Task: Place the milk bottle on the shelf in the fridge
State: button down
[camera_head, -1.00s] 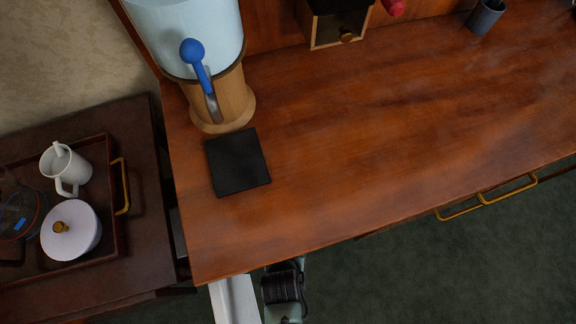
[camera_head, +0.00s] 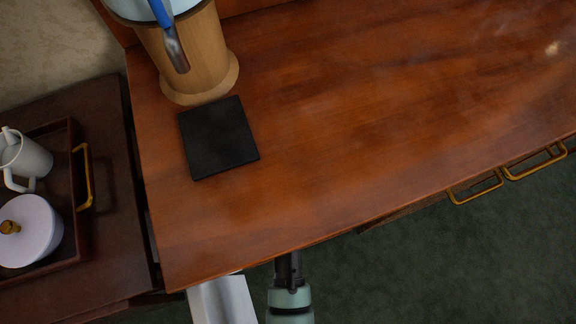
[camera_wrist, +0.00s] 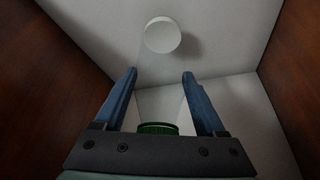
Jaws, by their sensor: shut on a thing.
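My gripper (camera_wrist: 160,76) shows in the wrist view with two blue fingers, shut on the milk bottle. The bottle's green cap (camera_wrist: 158,128) lies between the finger bases; its pale body is hard to make out against the white behind. Beyond the fingertips are white inner surfaces (camera_wrist: 225,35), seemingly the fridge, with dark wood on both sides. I cannot tell whether the bottle touches a shelf. In the head view a white panel (camera_head: 222,300), perhaps the fridge door, juts out below the tabletop edge. The gripper and bottle are hidden there.
A round white piece (camera_wrist: 162,35) shows ahead of the fingers. The wooden tabletop (camera_head: 340,150) overhangs my arm and carries a black mat (camera_head: 218,137) and a wooden-based container (camera_head: 200,60). Brass handles (camera_head: 475,188) stick out at right. A tray (camera_head: 75,225) with crockery stands left.

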jog(key=shift+f+b, duration=1.65)
jog(key=shift+b, duration=0.35)
jog(key=shift+f, duration=0.2)
grip_release()
jog(key=shift+r, duration=0.1)
jog(key=shift+s+r+p, duration=0.2)
jog(key=shift+r+p, duration=0.35)
jog(key=shift+p, duration=0.05)
jog(key=s+a+r+p, duration=0.1)
jog(key=s+p, duration=0.8)
jog(key=s, duration=0.3)
jog(key=shift+s+r, duration=0.35)
jog(key=shift+s, duration=0.05)
